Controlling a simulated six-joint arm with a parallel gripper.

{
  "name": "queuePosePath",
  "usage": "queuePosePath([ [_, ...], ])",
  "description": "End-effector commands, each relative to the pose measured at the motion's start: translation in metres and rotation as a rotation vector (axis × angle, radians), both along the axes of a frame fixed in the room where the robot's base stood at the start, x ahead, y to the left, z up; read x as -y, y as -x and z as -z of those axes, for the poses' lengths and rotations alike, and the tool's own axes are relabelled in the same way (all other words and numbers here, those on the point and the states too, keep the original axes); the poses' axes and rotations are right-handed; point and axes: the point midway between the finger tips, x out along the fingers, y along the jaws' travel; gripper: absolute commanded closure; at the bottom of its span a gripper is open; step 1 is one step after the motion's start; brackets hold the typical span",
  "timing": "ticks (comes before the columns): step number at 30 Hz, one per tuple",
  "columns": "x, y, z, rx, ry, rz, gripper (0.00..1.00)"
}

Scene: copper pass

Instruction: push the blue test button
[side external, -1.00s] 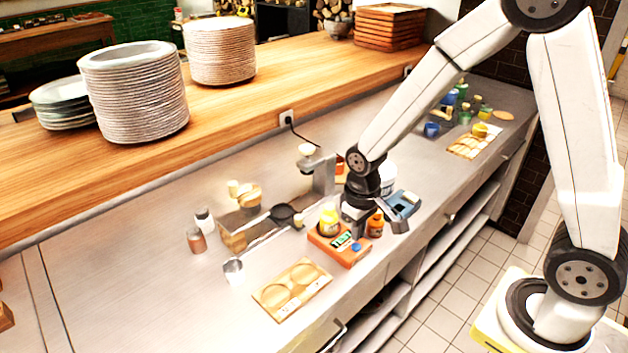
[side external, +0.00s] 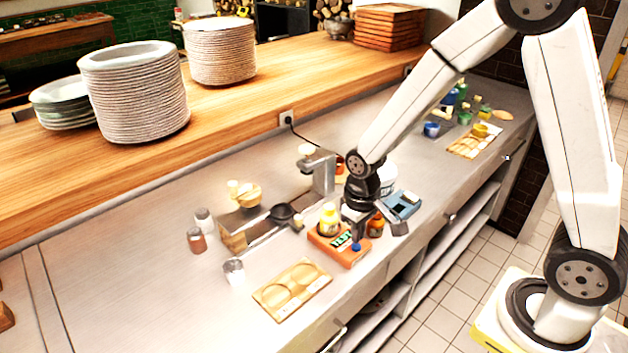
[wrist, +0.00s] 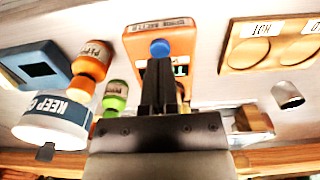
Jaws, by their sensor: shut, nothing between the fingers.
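In the wrist view the button (wrist: 160,47) shows just beyond my fingertips, on the orange device (wrist: 183,43). My gripper (side external: 357,239) is shut and empty, pointing down with its tips just above the button. In the wrist view my gripper (wrist: 158,66) hides the middle of the device. I cannot tell whether the tips touch the button. A yellow-topped jar (side external: 330,219) stands on the device in the side view.
An orange jar (side external: 375,226) stands close to the right of my gripper, with a blue device (side external: 403,203) beyond it. A wooden board with round recesses (side external: 291,290) lies to the front left. A white tub (wrist: 52,122) shows in the wrist view.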

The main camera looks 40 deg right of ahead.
Motion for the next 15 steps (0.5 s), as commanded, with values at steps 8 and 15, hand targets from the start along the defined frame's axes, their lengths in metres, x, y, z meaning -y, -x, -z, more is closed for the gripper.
queuePosePath([
  [8,0.000,0.000,0.007,0.001,0.000,0.000,1.00],
  [15,0.000,0.000,0.013,0.000,0.000,0.000,1.00],
])
